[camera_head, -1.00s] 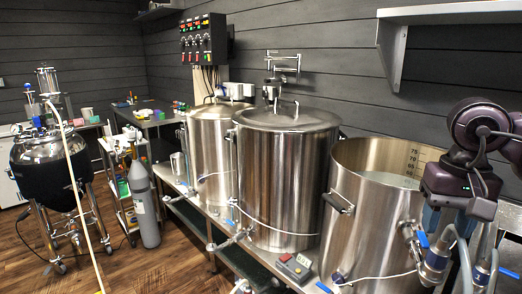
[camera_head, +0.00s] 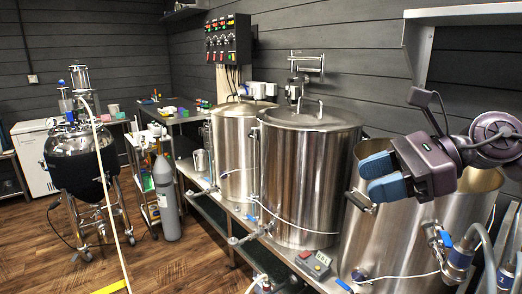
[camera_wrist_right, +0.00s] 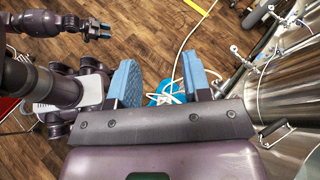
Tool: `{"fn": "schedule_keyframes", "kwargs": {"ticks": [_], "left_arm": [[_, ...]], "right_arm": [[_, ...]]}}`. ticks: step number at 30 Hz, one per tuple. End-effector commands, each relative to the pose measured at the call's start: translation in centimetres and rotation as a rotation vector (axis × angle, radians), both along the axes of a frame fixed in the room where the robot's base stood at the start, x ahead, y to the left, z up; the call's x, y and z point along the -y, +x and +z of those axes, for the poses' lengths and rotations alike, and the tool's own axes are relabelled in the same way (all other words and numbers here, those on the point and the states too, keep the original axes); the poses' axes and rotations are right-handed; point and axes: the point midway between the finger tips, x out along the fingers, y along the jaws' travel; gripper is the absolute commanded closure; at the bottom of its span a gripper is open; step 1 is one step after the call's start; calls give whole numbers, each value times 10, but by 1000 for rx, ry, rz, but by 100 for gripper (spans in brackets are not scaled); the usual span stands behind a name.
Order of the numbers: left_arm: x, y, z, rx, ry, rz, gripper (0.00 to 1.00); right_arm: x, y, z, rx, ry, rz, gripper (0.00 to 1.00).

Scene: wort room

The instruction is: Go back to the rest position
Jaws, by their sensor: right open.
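My right gripper (camera_head: 376,176) is at the right of the head view, in front of the rim of the large open kettle (camera_head: 420,235). Its two blue fingers point left, apart, with nothing between them. In the right wrist view the same gripper (camera_wrist_right: 160,80) shows its blue fingers spread wide above the floor. My left gripper (camera_wrist_right: 105,31) shows small at the top left of the right wrist view; whether its jaws are open is unclear. It is not in the head view.
Two lidded steel kettles, a nearer one (camera_head: 310,180) and a farther one (camera_head: 236,150), stand beside the open kettle on a bench. A red-and-grey switch box (camera_head: 312,263) lies at the bench's front. A black-jacketed vessel (camera_head: 80,165) and a grey gas cylinder (camera_head: 167,200) stand on the wooden floor at left.

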Motion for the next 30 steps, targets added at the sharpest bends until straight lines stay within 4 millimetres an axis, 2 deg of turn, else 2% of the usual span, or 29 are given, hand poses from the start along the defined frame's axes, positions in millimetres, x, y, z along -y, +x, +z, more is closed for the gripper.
{"fn": "schedule_keyframes", "kwargs": {"ticks": [3, 5, 8, 11, 15, 20, 23, 28, 29, 30], "left_arm": [[-1, -2, -1, -4, 3, -1, 57], [-2, -3, -1, -6, 5, 0, 57], [-3, -5, -2, -10, 7, -1, 57], [-4, -7, -2, -13, 8, -1, 57], [-4, -7, -3, -15, 8, 0, 57], [-4, -6, -1, -12, 9, 0, 57], [-4, -5, 0, -9, 7, 0, 57], [-2, -1, 3, 0, 3, 2, 57], [-2, -1, 4, 1, 2, 2, 57], [-1, 0, 5, 3, 1, 3, 57]], "right_arm": [[-18, 12, 7, -261, 317, -117, 55], [-21, 20, 7, -413, 478, -178, 55], [-18, 38, -1, -690, 748, -282, 55], [-6, 56, -24, -974, 1006, -387, 55], [16, 73, -73, -1331, 1320, -527, 55], [43, 75, -149, -1679, 1636, -686, 55], [57, 66, -200, -1863, 1814, -784, 55], [75, 30, -287, -2104, 2083, -947, 55], [77, 22, -301, 2100, -2091, 960, 55], [80, 10, -319, 2041, -2046, 948, 55]]}}
